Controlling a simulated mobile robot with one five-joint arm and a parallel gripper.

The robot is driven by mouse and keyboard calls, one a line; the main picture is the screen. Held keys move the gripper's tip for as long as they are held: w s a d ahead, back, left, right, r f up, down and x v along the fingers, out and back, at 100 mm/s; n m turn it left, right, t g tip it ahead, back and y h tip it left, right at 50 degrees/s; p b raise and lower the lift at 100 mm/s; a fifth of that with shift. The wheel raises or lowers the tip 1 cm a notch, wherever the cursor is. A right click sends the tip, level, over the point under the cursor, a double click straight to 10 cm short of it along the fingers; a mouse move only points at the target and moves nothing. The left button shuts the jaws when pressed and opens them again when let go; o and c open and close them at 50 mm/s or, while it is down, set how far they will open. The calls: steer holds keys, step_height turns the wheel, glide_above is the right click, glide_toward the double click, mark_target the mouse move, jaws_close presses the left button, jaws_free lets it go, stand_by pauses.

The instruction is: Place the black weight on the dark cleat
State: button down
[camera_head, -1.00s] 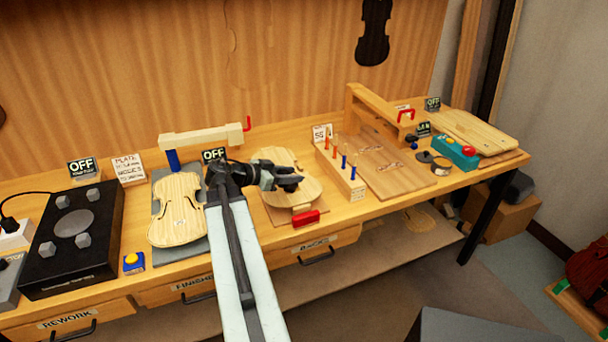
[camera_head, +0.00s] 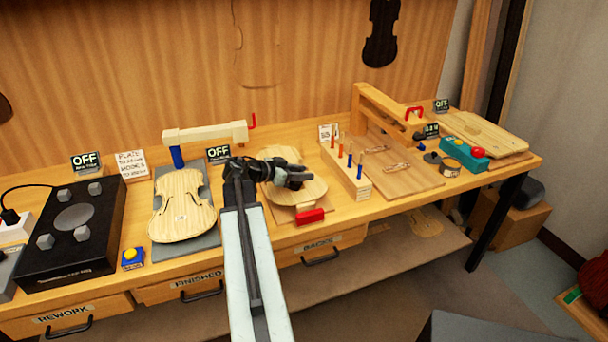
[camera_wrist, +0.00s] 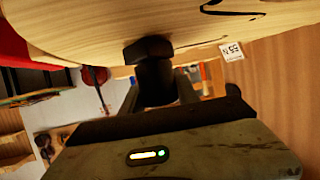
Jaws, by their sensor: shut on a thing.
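My gripper (camera_head: 302,178) is over the middle violin plate (camera_head: 312,192), above its right half. In the wrist view my gripper (camera_wrist: 158,92) is shut on a black weight (camera_wrist: 153,72), a dark block with a wider end. That end is close to the pale wooden plate (camera_wrist: 90,22), which fills the top of the picture; I cannot tell whether they touch. In the head view the weight cannot be told apart from the dark gripper. I cannot make out the dark cleat in either view; my gripper and arm cover part of the plate.
A red clamp block (camera_head: 310,216) sits at the plate's front edge. A wooden peg rack (camera_head: 345,171) stands close on the right. A clamp arm with a blue post (camera_head: 177,157) and another violin plate (camera_head: 182,207) are on the left. A teal button box (camera_head: 464,155) is farther right.

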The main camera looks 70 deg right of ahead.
steer(key=shift+f, duration=0.1)
steer(key=c, duration=0.9)
jaws_free()
steer(key=shift+r, duration=0.3)
steer(key=p+v, duration=0.4)
steer(key=v, duration=0.7)
steer(key=shift+w+a+p, duration=0.15)
steer(key=shift+p, duration=0.2)
steer(key=shift+w+a, duration=0.15)
steer(key=shift+a, duration=0.05)
